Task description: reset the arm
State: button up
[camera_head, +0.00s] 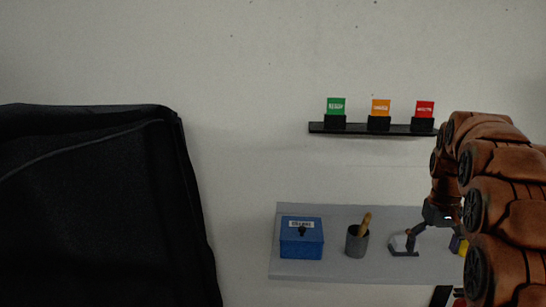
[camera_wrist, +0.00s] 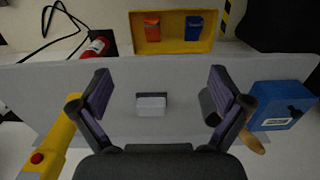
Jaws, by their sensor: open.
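My arm comes in from the right in the camera_head view, with brown-covered links. My gripper (camera_wrist: 159,82) is open and empty in the wrist view, its two purple-grey fingers wide apart. It is over a grey tabletop (camera_head: 335,272). A small white block on a dark base (camera_wrist: 151,105) shows between the fingers, apart from them as far as I can see. It also shows in the camera_head view (camera_head: 400,243), partly behind a finger.
A blue box (camera_head: 301,240) and a grey cup with a wooden-handled tool (camera_head: 356,243) stand on the tabletop. A black wall shelf (camera_head: 352,128) holds green, orange and red tags. A black-covered cart (camera_head: 90,210) fills the left. A yellow tray (camera_wrist: 172,46) lies beyond the table edge.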

jog(key=s+a+f, duration=0.1)
jog(key=s+a, duration=1.3)
jog(key=s, duration=0.3)
jog(key=s+a+f, duration=0.2)
jog(key=s+f, duration=0.1)
jog(key=s, duration=0.5)
jog(key=s+a+f+n+g, duration=0.1)
jog(key=s+a+f, duration=0.2)
jog(key=s, duration=0.6)
jog(key=shift+a+f+g+p, duration=0.25)
jog(key=shift+f+g+p, duration=0.05)
jog(key=shift+f, duration=0.05)
